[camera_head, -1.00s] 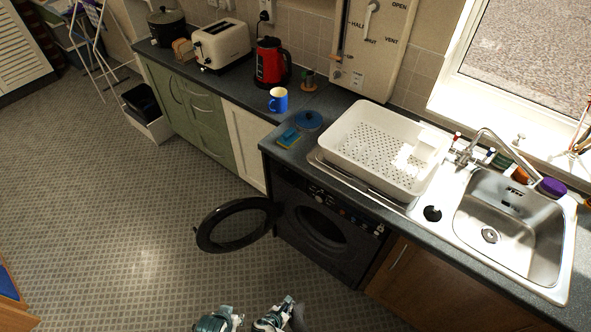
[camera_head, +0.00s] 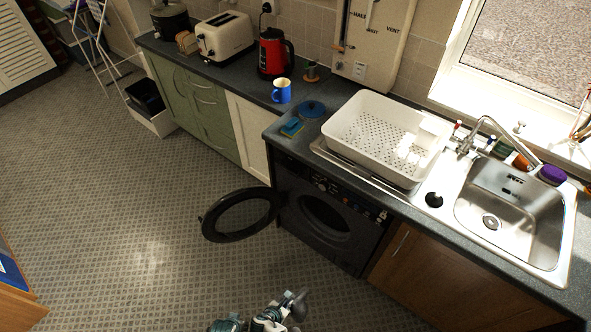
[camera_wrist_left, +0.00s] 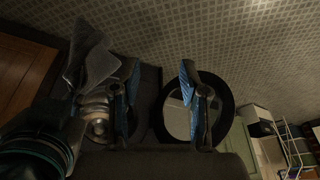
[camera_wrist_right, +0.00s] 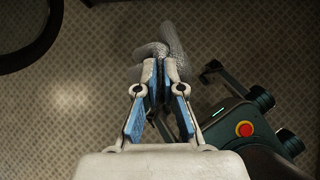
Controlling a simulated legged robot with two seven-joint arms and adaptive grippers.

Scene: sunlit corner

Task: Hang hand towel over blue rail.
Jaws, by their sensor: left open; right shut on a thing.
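The hand towel (camera_wrist_right: 172,45) is a grey textured cloth, bunched up. My right gripper (camera_wrist_right: 160,80) is shut on it, and the cloth sticks out past the fingertips. In the head view the towel (camera_head: 298,304) is a small grey patch at the bottom edge, beside my right gripper (camera_head: 280,311). The towel also shows at upper left in the left wrist view (camera_wrist_left: 90,62). My left gripper (camera_wrist_left: 160,92) has its blue-padded fingers wide apart with nothing between them. I cannot make out a blue rail in any view.
A washing machine (camera_head: 325,222) stands with its round door (camera_head: 212,226) swung open. A white drying rack (camera_head: 100,45) stands at the far left. The counter holds a dish rack (camera_head: 350,150), blue mug (camera_head: 281,96), red kettle (camera_head: 272,58) and toaster (camera_head: 222,42). The floor at left is clear.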

